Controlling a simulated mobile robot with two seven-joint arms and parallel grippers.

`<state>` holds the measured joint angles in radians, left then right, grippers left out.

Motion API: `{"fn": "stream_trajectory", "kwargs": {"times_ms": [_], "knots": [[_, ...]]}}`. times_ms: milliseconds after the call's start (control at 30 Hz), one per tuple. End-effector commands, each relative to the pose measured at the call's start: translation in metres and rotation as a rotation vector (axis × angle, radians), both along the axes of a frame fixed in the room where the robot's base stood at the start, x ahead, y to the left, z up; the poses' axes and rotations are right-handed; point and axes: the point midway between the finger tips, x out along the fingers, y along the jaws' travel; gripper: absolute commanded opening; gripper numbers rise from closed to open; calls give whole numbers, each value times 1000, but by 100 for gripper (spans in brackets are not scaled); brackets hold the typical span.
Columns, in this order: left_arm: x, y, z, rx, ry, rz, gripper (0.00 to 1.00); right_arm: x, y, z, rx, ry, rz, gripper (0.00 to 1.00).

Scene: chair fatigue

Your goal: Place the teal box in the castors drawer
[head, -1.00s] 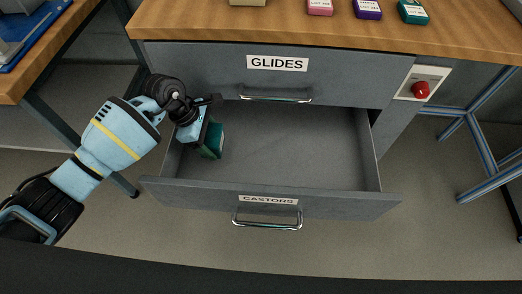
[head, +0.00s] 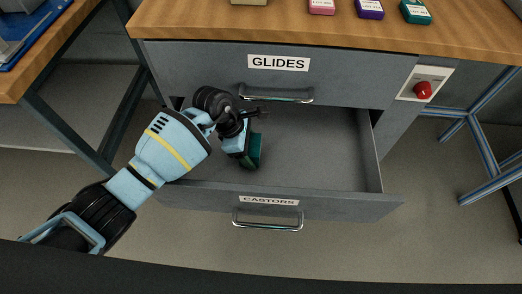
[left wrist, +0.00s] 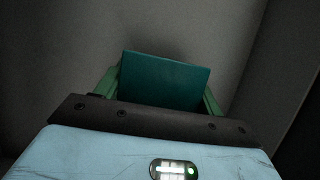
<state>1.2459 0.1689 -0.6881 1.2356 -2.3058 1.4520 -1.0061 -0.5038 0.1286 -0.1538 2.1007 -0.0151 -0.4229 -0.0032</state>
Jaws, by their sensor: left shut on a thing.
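The castors drawer (head: 315,165) is pulled open below the closed glides drawer, its label and handle on the front panel. My left gripper (head: 246,146) reaches into the left half of the drawer opening and is shut on the teal box (head: 253,153). In the left wrist view the teal box (left wrist: 165,80) sits between the two green fingers. I cannot tell whether the box touches the drawer floor. Another teal box (head: 415,12) stands on the worktop at the upper right. My right gripper is not in view.
The glides drawer (head: 200,64) is shut, its handle just above the opening. A red knob (head: 422,90) is on the cabinet's right. Pink (head: 321,7) and purple (head: 369,9) boxes stand on the worktop. The drawer's right half is empty.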

Motion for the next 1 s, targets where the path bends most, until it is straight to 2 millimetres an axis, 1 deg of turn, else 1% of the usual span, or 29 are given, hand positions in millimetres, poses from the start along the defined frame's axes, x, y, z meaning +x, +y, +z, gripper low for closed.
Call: {"fn": "stream_trajectory", "kwargs": {"times_ms": [33, 167, 300, 567, 700, 733, 900, 1000], "knots": [[0, -11, 1, -5, 0, -3, 42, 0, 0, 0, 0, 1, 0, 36], [0, -31, 1, -3, 0, -2, 42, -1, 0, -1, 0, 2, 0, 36], [0, -30, -11, -2, 1, 0, 42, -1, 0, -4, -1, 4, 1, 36], [0, -29, -11, -1, -1, -1, 42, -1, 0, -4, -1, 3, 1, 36], [0, -29, -15, -1, -2, -1, 42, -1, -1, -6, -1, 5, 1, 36], [0, -29, -16, 0, 0, -1, 69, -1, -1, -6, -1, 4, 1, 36], [0, -29, -15, -1, -1, -1, 90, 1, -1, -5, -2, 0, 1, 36], [0, -29, -15, -1, -1, -1, 90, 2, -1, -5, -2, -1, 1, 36]]}}
